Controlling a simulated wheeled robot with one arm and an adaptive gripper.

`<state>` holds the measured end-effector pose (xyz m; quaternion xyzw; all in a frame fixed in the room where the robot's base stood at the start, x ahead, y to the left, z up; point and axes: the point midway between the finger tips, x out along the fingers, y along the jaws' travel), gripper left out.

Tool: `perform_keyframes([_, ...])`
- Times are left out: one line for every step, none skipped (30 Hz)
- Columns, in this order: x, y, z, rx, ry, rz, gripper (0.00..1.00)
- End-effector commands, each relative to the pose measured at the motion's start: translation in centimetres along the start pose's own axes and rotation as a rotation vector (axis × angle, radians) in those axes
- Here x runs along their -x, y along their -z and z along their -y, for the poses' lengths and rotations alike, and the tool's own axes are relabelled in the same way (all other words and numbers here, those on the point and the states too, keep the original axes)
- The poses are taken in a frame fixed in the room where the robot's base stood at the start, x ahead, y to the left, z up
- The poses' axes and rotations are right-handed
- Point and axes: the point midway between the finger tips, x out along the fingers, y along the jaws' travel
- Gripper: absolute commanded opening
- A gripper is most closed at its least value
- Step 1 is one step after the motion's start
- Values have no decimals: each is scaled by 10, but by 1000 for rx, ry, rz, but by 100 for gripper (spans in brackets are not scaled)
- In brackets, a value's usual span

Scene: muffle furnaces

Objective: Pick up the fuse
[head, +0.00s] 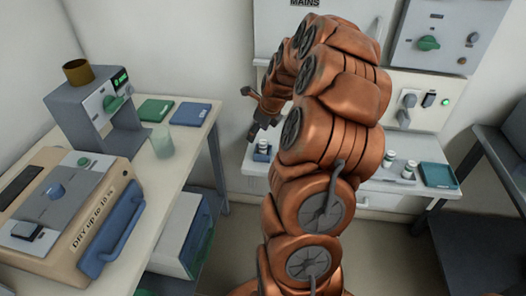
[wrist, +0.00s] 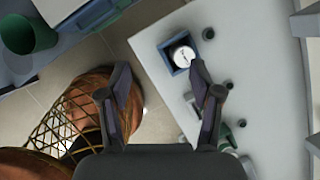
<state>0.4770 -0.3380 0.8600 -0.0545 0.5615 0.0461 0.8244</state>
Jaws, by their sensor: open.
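A white, round-topped piece that looks like a fuse (wrist: 182,56) sits in a small square blue holder (wrist: 166,48) on the white shelf (wrist: 232,50). In the head view the holder (head: 262,156) stands at the shelf's left end, with the fuse (head: 262,145) showing small and pale. My gripper (head: 251,112) is open and empty, above that left end. In the wrist view the fuse lies beyond the fingertips (wrist: 160,68), closer to the right finger, with no visible contact. My arm hides the middle of the shelf in the head view.
Two small white cylinders (head: 409,170) and a teal tray (head: 439,175) stand on the shelf's right part. Wall panels with switches (head: 428,43) rise behind it.

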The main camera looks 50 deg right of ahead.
Motion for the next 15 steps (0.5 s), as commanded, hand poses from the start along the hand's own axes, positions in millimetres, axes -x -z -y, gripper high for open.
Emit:
perform_keyframes([-6, 7, 13, -67, 12, 5, 64])
perform_keyframes([-8, 9, 18, -99, 17, 7, 64])
perform_keyframes([-10, 11, 24, -132, 23, 11, 64])
perform_keyframes([-12, 13, 28, -153, 26, 12, 64])
perform_keyframes([-13, 14, 30, -167, 29, 14, 64])
perform_keyframes([-15, 15, 33, -182, 31, 15, 64])
perform_keyframes([-16, 15, 34, -188, 33, 16, 64])
perform_keyframes([-18, 15, 34, -191, 33, 16, 64])
perform_keyframes([-21, 15, 34, -192, 33, 16, 64])
perform_keyframes([-24, 15, 34, -191, 32, 16, 64])
perform_keyframes([-26, 15, 34, -190, 32, 16, 64])
perform_keyframes([-30, 15, 34, -189, 31, 15, 64])
perform_keyframes([-32, 15, 34, -189, 31, 15, 64])
perform_keyframes([-35, 15, 34, -188, 32, 15, 64])
perform_keyframes([-37, 16, 34, -188, 32, 15, 64])
